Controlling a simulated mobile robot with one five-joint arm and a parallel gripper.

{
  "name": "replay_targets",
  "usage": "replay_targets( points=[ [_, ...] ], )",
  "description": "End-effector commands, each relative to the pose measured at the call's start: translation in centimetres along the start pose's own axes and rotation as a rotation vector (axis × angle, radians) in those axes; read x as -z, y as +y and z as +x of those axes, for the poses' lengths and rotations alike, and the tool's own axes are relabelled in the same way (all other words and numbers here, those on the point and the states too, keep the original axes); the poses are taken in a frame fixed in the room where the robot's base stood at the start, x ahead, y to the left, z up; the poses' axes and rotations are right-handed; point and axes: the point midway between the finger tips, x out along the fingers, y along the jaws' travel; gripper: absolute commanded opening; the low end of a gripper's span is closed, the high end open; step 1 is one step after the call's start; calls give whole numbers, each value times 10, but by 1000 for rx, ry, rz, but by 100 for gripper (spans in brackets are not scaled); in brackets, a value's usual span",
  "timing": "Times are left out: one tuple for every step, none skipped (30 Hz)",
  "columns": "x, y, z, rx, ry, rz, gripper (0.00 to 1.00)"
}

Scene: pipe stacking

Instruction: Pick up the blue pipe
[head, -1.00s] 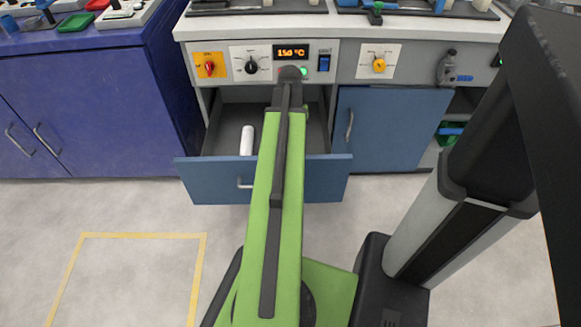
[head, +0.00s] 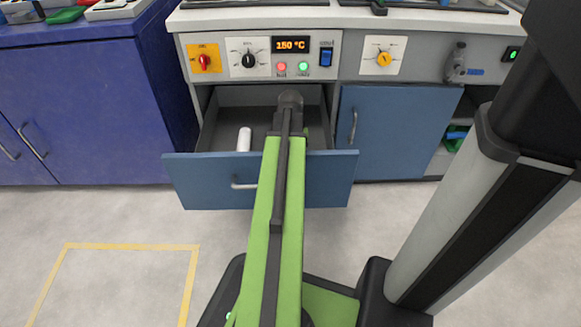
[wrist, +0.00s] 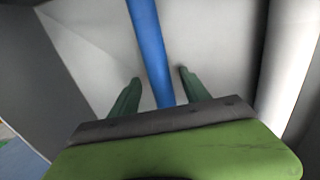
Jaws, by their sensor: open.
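The blue pipe (wrist: 150,45) shows in the wrist view as a long straight rod running from the top edge down between my two fingers. My gripper (wrist: 160,75) is open, with one dark green finger on each side of the pipe and a gap on both sides. The lower part of the pipe is hidden behind the gripper body. In the head view my arm reaches into the open drawer (head: 330,182), and it hides the gripper fingers and the blue pipe.
A white cylinder (head: 244,139) stands or lies in the drawer left of my arm. A pale rounded shape (wrist: 289,65) is at the right in the wrist view. The drawer's blue front lies under my arm, and the counter (head: 255,18) overhangs behind.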

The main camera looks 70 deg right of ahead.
Motion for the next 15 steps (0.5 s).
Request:
replay_targets(
  points=[
    [0,0,-2,0,0,0,55],
    [0,0,-2,0,0,0,55],
    [0,0,-2,0,0,0,52],
    [0,0,-2,0,0,0,48],
    [0,0,-2,0,0,0,44],
    [0,0,-2,0,0,0,39],
    [0,0,-2,0,0,0,35],
    [0,0,-2,0,0,0,31],
    [0,0,-2,0,0,0,26],
    [0,0,-2,0,0,0,22],
    [0,0,-2,0,0,0,18],
    [0,0,-2,0,0,0,13],
    [0,0,-2,0,0,0,9],
    [0,0,-2,0,0,0,5],
    [0,0,-2,0,0,0,0]
  ],
)
